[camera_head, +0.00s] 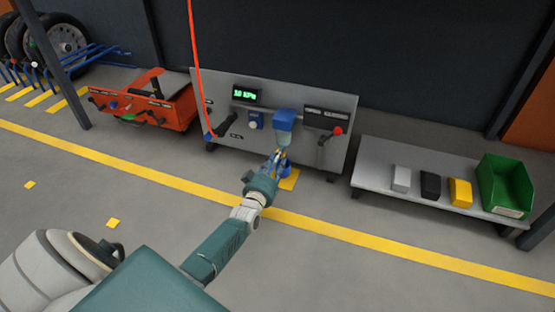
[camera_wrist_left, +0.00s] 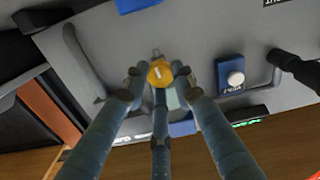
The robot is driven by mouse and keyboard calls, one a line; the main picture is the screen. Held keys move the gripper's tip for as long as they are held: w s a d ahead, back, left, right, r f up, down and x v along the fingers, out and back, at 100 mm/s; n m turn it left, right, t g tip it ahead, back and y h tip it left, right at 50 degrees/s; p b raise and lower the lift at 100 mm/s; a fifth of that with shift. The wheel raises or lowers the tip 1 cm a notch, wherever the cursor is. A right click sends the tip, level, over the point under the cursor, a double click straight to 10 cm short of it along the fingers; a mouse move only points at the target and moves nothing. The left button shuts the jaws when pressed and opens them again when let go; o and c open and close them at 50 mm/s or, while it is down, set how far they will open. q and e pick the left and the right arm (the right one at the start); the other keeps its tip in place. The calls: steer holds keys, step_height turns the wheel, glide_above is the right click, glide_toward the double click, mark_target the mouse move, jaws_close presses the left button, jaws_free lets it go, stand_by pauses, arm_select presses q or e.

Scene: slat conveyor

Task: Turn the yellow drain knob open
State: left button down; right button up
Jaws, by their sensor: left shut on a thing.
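The yellow drain knob (camera_wrist_left: 161,73) shows in the left wrist view, round with a pale line across its face. My left gripper (camera_wrist_left: 159,78) is shut on it, with its blue-grey fingers on both sides. In the head view my left gripper (camera_head: 279,158) reaches the grey panel (camera_head: 230,107) just under the blue-topped filter unit (camera_head: 284,121). The knob is mostly hidden there behind the fingers. My right gripper is not in view.
A lever with a red ball (camera_head: 337,131) is right of the filter unit. A red hose (camera_head: 197,65) hangs at the left. A low grey bench (camera_head: 376,180) with small blocks and a green bin (camera_head: 505,185) stands to the right.

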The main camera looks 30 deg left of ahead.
mark_target(280, 130)
arm_select(q)
steer(key=shift+a+n, duration=0.15)
steer(key=shift+n, duration=3.45)
steer(key=c, duration=1.4)
jaws_free()
steer(key=shift+r, duration=0.1)
step_height(280, 130, up, 10)
steer(key=shift+s+f, duration=0.1)
